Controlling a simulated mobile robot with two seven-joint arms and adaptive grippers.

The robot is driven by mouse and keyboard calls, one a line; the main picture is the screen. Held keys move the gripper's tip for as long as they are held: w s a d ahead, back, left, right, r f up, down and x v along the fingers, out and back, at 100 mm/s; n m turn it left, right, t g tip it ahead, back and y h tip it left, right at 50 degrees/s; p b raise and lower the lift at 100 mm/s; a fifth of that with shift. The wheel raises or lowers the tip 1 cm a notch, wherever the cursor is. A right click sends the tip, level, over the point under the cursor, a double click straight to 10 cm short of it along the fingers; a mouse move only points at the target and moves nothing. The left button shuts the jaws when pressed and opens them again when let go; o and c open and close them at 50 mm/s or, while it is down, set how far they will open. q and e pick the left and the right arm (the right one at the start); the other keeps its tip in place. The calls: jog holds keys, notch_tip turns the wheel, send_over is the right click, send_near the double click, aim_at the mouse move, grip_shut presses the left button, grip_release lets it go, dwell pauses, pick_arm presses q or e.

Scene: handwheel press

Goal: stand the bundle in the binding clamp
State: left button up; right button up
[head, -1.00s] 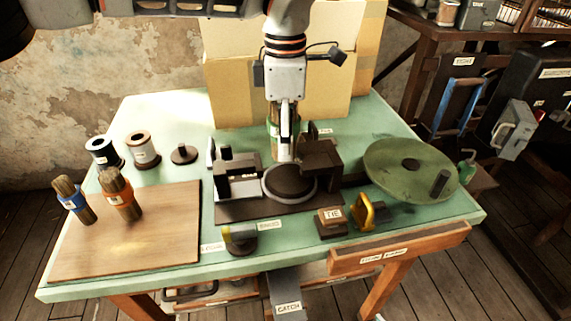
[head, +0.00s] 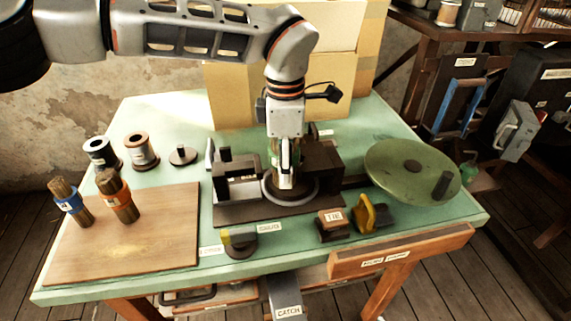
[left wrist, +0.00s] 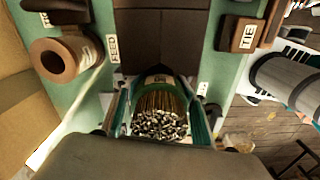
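My left gripper (head: 286,172) points down in the head view, over the round seat (head: 310,194) of the binding clamp. It is shut on the green-banded bundle (left wrist: 160,118), which stands between its fingers in the left wrist view. In the head view the fingers mostly hide the bundle, and I cannot tell whether its lower end touches the seat. The clamp has a left jaw block (head: 238,166) and a dark right block (head: 322,160) on a dark base plate (head: 250,211). My right gripper is not in view.
Blue-banded (head: 70,201) and orange-banded (head: 116,197) bundles stand on a wooden board (head: 150,235). Two spools stand behind. A green handwheel (head: 390,177) is right of the clamp. The TIE block (head: 333,222), a yellow-handled part (head: 369,214) and a yellow-grey knob (head: 240,240) are in front.

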pick_arm(q)
jog(key=o, duration=0.4)
notch_tip(320, 180, up, 11)
jog(key=shift+p, duration=0.75)
jog(key=shift+r, duration=0.7)
